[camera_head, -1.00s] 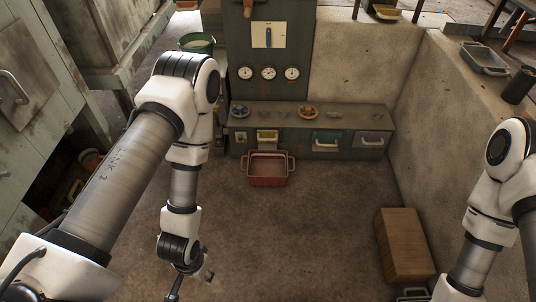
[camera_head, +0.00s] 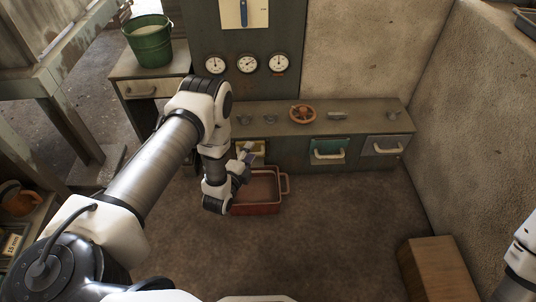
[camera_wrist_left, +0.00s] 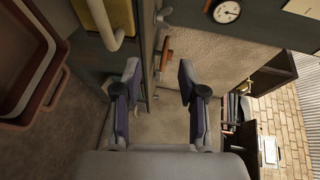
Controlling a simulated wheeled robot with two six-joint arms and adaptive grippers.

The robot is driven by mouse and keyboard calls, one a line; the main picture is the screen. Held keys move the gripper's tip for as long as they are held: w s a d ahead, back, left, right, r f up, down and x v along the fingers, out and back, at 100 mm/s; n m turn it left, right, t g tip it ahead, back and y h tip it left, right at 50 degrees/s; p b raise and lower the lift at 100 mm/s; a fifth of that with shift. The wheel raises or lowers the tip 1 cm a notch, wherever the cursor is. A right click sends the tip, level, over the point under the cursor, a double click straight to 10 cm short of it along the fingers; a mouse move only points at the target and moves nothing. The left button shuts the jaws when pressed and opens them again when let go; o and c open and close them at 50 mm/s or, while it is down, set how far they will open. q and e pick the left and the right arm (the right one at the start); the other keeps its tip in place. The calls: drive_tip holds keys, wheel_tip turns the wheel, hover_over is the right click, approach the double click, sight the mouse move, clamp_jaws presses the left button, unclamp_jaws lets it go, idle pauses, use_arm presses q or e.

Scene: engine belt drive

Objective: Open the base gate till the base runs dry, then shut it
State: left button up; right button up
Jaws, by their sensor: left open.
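A dark green bench (camera_head: 360,121) stands below a gauge panel, with coloured gates or drawers in its front: yellow (camera_head: 260,147), teal (camera_head: 328,149) and grey (camera_head: 386,147). Which one is the base gate I cannot tell. A red tray (camera_head: 268,208) sits on the floor below the yellow front; its rim also shows in the left wrist view (camera_wrist_left: 56,75). In the left wrist view the open fingers (camera_wrist_left: 157,80) are empty, beside a pale handle (camera_wrist_left: 103,18). My right gripper is out of view.
An orange handwheel (camera_head: 303,114) and small grey levers (camera_head: 337,115) sit on the bench top. Several gauges (camera_head: 247,63) are above. A green bucket (camera_head: 148,42) stands at left. A wooden box (camera_head: 440,270) is at lower right; the middle floor is clear.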

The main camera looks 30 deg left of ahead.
use_arm(q)
wheel_tip(320, 180, down, 7)
drive_tip(key=s+a+b, duration=0.2)
drive_tip(key=b, duration=0.1)
drive_tip(key=shift+y, duration=0.3)
drive_tip(key=b+x, duration=0.1)
drive_tip(key=x, duration=0.1)
drive_tip(key=b+x, duration=0.1)
drive_tip(key=x, duration=0.2)
drive_tip(key=b+x, duration=0.1)
drive_tip(key=x, duration=0.1)
drive_tip(key=shift+w+d+b, duration=0.25)
drive_tip(key=shift+w+b, duration=0.05)
drive_tip(key=shift+w, duration=0.2)
drive_tip(key=shift+r, duration=0.1)
clamp_jaws()
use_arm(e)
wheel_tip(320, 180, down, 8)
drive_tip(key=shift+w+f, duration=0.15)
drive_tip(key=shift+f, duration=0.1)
